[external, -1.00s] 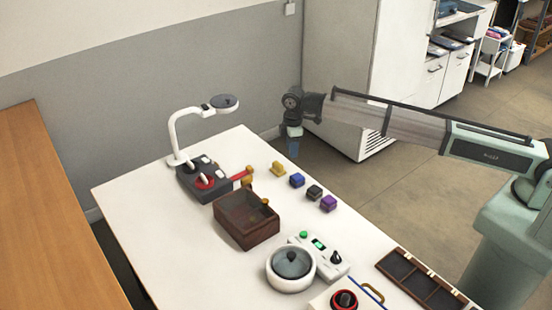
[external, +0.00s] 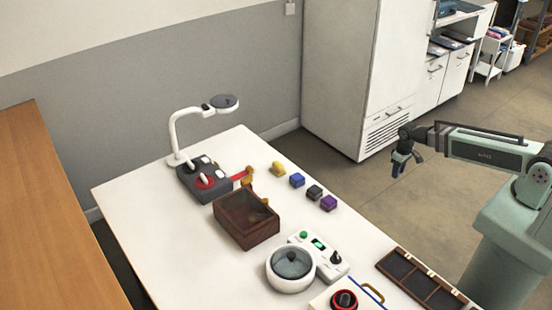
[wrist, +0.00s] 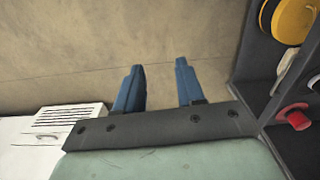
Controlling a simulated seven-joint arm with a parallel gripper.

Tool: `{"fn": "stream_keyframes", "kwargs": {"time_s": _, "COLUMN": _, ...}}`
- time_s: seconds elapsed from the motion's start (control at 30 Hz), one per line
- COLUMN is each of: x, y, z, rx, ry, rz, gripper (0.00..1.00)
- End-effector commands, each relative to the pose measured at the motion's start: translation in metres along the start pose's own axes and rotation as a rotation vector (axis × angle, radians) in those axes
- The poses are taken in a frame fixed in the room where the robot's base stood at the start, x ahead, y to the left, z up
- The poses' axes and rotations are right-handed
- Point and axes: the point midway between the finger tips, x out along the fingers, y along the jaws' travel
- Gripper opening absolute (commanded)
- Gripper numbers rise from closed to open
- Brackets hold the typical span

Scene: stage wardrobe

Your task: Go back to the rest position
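My gripper (external: 397,172) is off the right side of the white table, above the bare floor and close to my base. In the wrist view the two blue fingers of my gripper (wrist: 159,88) stand apart with only floor between them, so it is open and empty. My arm is folded back toward its base in the external view.
The white table (external: 137,194) holds a brown box (external: 247,220), a lamp (external: 202,112), several coloured blocks, a lidded pot (external: 290,266), a control box (external: 322,252) and a dark divided tray (external: 425,283). A white cabinet (external: 343,65) stands behind. The floor around my gripper is clear.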

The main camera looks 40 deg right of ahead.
Motion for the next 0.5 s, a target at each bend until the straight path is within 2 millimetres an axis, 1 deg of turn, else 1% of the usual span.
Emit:
{"fn": "stream_keyframes", "kwargs": {"time_s": 0.03, "x": 0.002, "y": 0.009, "z": 0.018, "rx": 0.035, "ry": -0.003, "rz": 0.000, "gripper": 0.38}}
{"fn": "stream_keyframes", "kwargs": {"time_s": 0.1, "x": 0.005, "y": 0.019, "z": 0.033, "rx": 0.080, "ry": -0.002, "rz": 0.000, "gripper": 0.38}}
{"fn": "stream_keyframes", "kwargs": {"time_s": 0.17, "x": 0.015, "y": 0.018, "z": 0.035, "rx": 0.082, "ry": -0.017, "rz": -0.001, "gripper": 0.38}}
{"fn": "stream_keyframes", "kwargs": {"time_s": 0.27, "x": 0.028, "y": 0.017, "z": 0.045, "rx": 0.079, "ry": -0.046, "rz": -0.001, "gripper": 0.38}}
{"fn": "stream_keyframes", "kwargs": {"time_s": 0.37, "x": 0.042, "y": 0.015, "z": 0.058, "rx": 0.078, "ry": -0.078, "rz": -0.003, "gripper": 0.38}}
{"fn": "stream_keyframes", "kwargs": {"time_s": 0.5, "x": 0.065, "y": 0.014, "z": 0.081, "rx": 0.077, "ry": -0.130, "rz": -0.004, "gripper": 0.38}}
